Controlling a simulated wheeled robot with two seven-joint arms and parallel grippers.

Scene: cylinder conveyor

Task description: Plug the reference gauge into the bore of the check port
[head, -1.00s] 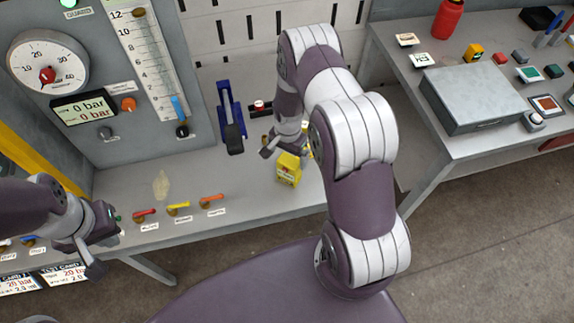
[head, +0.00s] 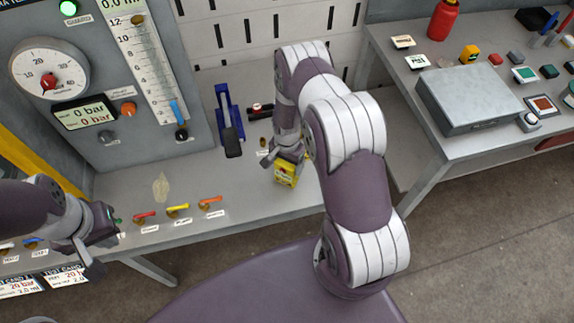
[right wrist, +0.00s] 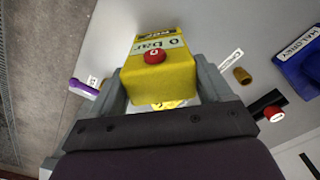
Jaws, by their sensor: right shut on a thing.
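The reference gauge is a yellow box (head: 286,178), low on the bench in the head view. In the right wrist view its yellow body (right wrist: 160,82) shows a "0 bar" display and a red button. My right gripper (head: 287,158) is shut on it, with one finger on each side. I cannot tell whether the gauge touches the bench. A small brass fitting (head: 263,142) with a white label, apparently the check port, stands just left of the gripper; it also shows in the right wrist view (right wrist: 242,75). My left gripper (head: 107,243) looks open and empty at the bench's left front.
A blue device with a black lever (head: 229,118) and a black part with a red cap (head: 258,109) stand behind the fitting. Red, yellow and orange levers (head: 178,208) line the front edge. A panel (head: 95,95) with a dial stands at the back left.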

